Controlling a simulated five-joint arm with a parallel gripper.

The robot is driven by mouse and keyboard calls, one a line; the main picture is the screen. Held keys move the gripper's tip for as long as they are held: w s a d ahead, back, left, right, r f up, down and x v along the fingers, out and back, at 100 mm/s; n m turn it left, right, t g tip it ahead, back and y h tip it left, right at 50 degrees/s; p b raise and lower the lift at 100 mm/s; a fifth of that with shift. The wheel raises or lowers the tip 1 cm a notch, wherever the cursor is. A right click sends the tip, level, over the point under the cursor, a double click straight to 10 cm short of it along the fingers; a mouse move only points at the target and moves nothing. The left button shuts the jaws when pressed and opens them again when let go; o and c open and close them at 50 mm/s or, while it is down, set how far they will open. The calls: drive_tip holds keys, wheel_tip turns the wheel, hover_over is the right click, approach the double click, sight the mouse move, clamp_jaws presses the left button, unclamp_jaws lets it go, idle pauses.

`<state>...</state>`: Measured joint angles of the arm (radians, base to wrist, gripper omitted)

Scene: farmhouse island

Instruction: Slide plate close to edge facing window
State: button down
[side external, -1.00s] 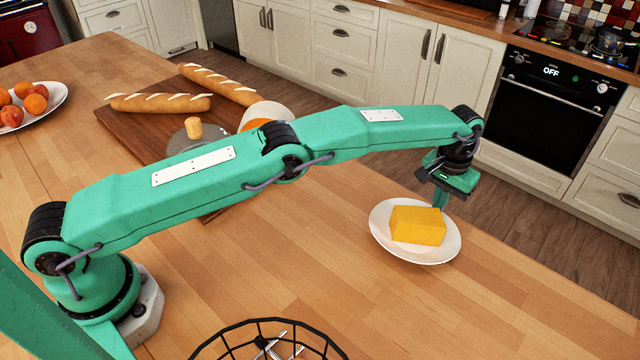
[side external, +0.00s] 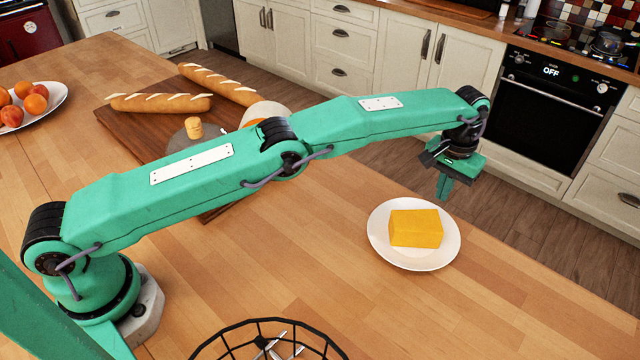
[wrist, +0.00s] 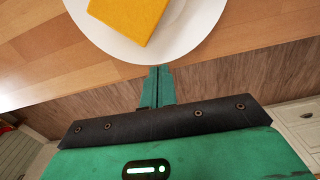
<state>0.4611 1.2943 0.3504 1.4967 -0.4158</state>
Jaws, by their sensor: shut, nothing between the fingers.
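A white round plate (side external: 381,246) lies on the wooden island top near its right-hand edge, with a yellow block, perhaps cheese (side external: 416,228), on it. In the wrist view the plate (wrist: 190,40) and the block (wrist: 127,15) are cut off by the top of the picture. My gripper (side external: 442,194) is shut and empty. It hangs with fingers down, above and just beyond the plate's far side, apart from the plate in the side view. In the wrist view the shut fingers (wrist: 158,72) point at the plate's rim. No window shows in either view.
The island top (side external: 300,250) is clear around the plate. A cutting board (side external: 130,122) with two baguettes (side external: 160,103) lies behind my arm. A black wire basket (side external: 232,334) stands at the front. A fruit bowl (side external: 55,104) is at left. Floor lies beyond the island edge.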

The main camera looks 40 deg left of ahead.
drive_tip(key=shift+r, duration=0.85)
drive_tip(key=s+d+r, duration=0.6)
drive_tip(key=s, duration=0.4)
drive_tip(key=shift+d+r, duration=0.15)
drive_tip(key=shift+r, duration=0.25)
drive_tip(key=s+a+r+t, duration=0.1)
drive_tip(key=s+a+r, duration=0.2)
drive_tip(key=a+r, duration=0.3)
drive_tip(key=s+a+r+t+h, duration=0.15)
drive_tip(key=a+r, duration=0.25)
drive_tip(key=a, duration=0.5)
drive_tip(key=s+a+r+y, duration=0.1)
drive_tip(key=s+a+r, duration=0.2)
drive_tip(key=a+r, duration=0.3)
drive_tip(key=s+a+f+t, duration=0.1)
drive_tip(key=s+a+f, duration=0.1)
drive_tip(key=s+a, duration=0.5)
drive_tip(key=s+a+f+t, duration=0.2)
drive_tip(key=s+a, duration=0.6)
drive_tip(key=s, duration=0.5)
drive_tip(key=shift+s+a+f+n, duration=0.2)
drive_tip(key=shift+s+f+n, duration=0.15)
drive_tip(key=shift+f, duration=0.35)
